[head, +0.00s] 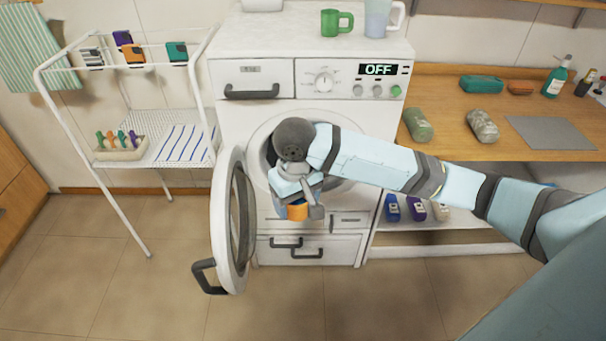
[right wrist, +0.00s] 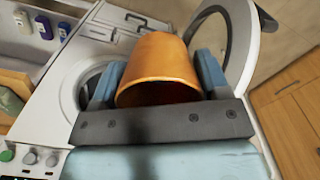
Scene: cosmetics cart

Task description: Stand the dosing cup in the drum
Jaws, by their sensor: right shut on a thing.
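The orange dosing cup (head: 297,211) is held in my right gripper (head: 298,204), in front of the washing machine. In the right wrist view the cup (right wrist: 160,68) sits between the two light blue fingers of the gripper (right wrist: 160,85), its open rim turned toward the camera. The washing machine (head: 270,112) has its round door (head: 217,215) swung open to the left. The drum opening (head: 268,150) is mostly hidden behind my right arm; its dark inside shows in part in the right wrist view (right wrist: 92,84). My left gripper is not in view.
The open door with its dark handle (head: 207,277) juts out left of the cup. A white drying rack (head: 150,140) stands at the left. A wooden counter (head: 445,95) is at the right, with bottles on the shelf below. The tiled floor in front is clear.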

